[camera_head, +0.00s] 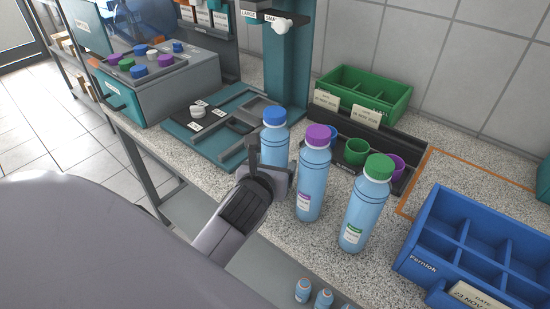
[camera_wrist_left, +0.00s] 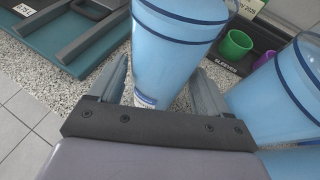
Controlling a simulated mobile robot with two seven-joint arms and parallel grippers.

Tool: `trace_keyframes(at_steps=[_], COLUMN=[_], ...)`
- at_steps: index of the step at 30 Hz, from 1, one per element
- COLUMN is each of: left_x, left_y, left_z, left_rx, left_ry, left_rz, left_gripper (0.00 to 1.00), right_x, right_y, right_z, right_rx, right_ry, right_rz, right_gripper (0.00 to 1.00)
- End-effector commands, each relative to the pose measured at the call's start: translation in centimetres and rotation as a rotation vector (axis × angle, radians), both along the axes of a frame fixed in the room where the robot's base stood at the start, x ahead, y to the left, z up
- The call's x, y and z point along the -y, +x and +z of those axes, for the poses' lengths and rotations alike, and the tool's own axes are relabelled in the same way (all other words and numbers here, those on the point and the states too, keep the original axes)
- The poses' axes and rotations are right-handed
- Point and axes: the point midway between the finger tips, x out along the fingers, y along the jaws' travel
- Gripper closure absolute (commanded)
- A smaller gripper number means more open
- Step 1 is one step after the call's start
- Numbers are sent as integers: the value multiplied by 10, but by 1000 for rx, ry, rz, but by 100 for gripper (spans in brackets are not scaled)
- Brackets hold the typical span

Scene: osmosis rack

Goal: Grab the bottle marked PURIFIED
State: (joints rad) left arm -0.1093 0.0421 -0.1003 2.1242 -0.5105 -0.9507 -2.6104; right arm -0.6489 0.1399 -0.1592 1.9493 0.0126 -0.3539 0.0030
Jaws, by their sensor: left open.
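Three light-blue bottles stand upright on the speckled counter: one with a blue cap (camera_head: 274,134), one with a purple cap (camera_head: 313,177) and one with a green cap (camera_head: 365,205). The purple and green ones show small matching labels; I cannot read which says PURIFIED. My left gripper (camera_head: 272,167) is open at the blue-capped bottle and hides its lower part. In the left wrist view this bottle (camera_wrist_left: 175,45) stands between the fingers of the gripper (camera_wrist_left: 163,88), its label mostly hidden. Another bottle (camera_wrist_left: 285,95) is close on the right. My right gripper is not in view.
A teal stand (camera_head: 288,75) with a tray base is behind and left. A dark rack (camera_head: 326,107) with cups and a green bin (camera_head: 366,88) stands behind the bottles. A blue divided crate (camera_head: 411,246) is at right. Small bottles (camera_head: 303,289) stand at the front.

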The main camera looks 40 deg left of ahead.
Motion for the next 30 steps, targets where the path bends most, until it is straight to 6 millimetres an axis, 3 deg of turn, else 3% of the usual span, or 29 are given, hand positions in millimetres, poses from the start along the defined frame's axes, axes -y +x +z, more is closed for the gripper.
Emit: trace_keyframes(at_steps=[8, 15, 23, 30], left_x=[-1, -1, -1, -1], left_y=[3, 3, 3, 4], left_z=[-2, 1, 2, 18], left_rx=[-1, 5, 6, 10], left_ry=[0, 1, 1, 1], left_rz=[0, -1, -1, 0], left_gripper=[22, 87, 87, 87], right_x=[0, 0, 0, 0], right_y=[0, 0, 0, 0], right_z=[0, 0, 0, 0], right_rx=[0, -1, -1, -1], right_ry=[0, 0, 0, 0], right_rz=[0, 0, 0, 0], right_gripper=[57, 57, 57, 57])
